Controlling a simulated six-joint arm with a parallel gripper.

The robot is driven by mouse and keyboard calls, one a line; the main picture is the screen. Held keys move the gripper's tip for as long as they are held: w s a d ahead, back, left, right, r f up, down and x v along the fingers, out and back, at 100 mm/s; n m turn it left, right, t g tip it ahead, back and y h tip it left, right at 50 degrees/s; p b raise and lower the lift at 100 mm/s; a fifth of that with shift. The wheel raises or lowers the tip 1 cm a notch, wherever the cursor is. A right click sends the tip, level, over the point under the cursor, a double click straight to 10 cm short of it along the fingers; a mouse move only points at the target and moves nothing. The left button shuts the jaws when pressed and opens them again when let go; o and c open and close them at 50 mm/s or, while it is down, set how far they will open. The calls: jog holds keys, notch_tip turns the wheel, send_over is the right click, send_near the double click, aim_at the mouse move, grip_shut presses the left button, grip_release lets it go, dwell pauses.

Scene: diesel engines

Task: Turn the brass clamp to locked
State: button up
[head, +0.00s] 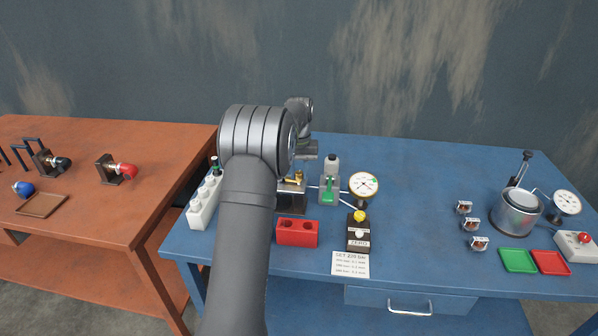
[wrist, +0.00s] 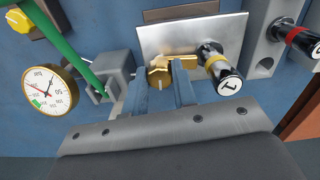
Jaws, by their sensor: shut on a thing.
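The brass clamp (wrist: 160,72) sits at the edge of a bright metal plate (wrist: 170,38) in the wrist view. My gripper (wrist: 162,88) has a blue-grey finger on each side of it and is shut on it. A black-capped cylinder with a yellow band (wrist: 214,62) lies beside the clamp on the plate. In the head view a bit of brass (head: 299,176) shows above the dark stand (head: 291,196), partly hidden by my arm. The clamp's locked or unlocked state cannot be read.
A dial gauge (head: 363,185), grey-and-green pump (head: 330,183), red block (head: 297,232) and yellow-knobbed box (head: 359,232) stand close by. A white rack (head: 204,203) is left of my arm, with a red-banded cylinder (wrist: 298,38) in the wrist view.

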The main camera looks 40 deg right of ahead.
aim_at(299, 172)
jog(key=shift+r+n, duration=0.15)
jog(key=shift+n, duration=0.35)
jog(key=o, duration=1)
notch_tip(299, 172, up, 17)
jog(key=shift+r, duration=0.15)
dwell(0.5)
notch_tip(299, 172, down, 18)
jog(key=shift+r, duration=0.2)
dwell(0.3)
